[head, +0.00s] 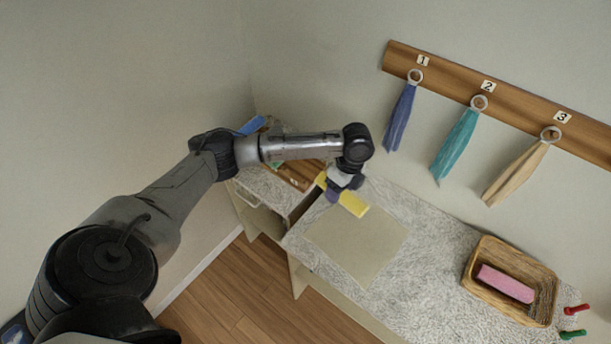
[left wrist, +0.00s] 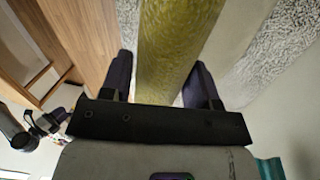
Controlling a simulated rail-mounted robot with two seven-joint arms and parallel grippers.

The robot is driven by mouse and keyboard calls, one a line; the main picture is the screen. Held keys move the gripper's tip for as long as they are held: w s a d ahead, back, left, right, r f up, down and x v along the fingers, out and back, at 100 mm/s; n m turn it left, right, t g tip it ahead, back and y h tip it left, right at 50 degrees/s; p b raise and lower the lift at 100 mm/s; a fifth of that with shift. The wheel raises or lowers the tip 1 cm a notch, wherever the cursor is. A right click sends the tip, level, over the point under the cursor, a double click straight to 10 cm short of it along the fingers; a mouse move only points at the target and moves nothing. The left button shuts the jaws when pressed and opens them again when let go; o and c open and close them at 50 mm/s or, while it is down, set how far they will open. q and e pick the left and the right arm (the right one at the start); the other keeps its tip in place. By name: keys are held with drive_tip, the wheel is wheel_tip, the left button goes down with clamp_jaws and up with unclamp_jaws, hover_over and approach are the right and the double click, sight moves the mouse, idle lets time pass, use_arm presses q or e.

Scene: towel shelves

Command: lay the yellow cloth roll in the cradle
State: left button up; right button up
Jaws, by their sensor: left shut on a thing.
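The yellow cloth roll (head: 353,204) is held in my left gripper (head: 338,192), above the counter beside a beige square mat. One end sticks out to the lower right of the gripper, the other to the upper left. In the left wrist view the roll (left wrist: 172,45) runs lengthwise between the two dark fingers of the gripper (left wrist: 160,85). A brown wooden rack (head: 297,178) with a small label lies just left of the gripper, partly hidden by my arm. I cannot tell for sure that it is the cradle. My right gripper is not in view.
The beige mat (head: 356,240) is bare. A wicker basket (head: 484,302) with a pink roll (head: 506,284) stands right, near red (head: 577,309) and green (head: 573,334) pegs. Blue (head: 399,118), teal (head: 456,146) and tan (head: 515,174) towels hang from a numbered rail (head: 450,87).

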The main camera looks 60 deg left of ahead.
use_arm(q)
drive_tip(key=w+a+f+m+t+y+b, duration=0.1)
drive_tip(key=w+a+f+m+y+b, duration=0.1)
drive_tip(key=a+m+b, duration=0.75)
drive_tip(key=w+a+f+m+t+y+b, duration=0.15)
drive_tip(key=a+m, duration=0.55)
drive_tip(key=a, duration=0.7)
drive_tip(key=shift+g+h, duration=0.25)
drive_tip(key=shift+g, duration=0.2)
drive_tip(key=f, duration=0.5)
drive_tip(key=f+b, duration=0.1)
drive_tip(key=f, duration=0.4)
drive_tip(key=shift+w, duration=0.2)
drive_tip(key=shift+f, duration=0.15)
drive_tip(key=shift+f, duration=0.25)
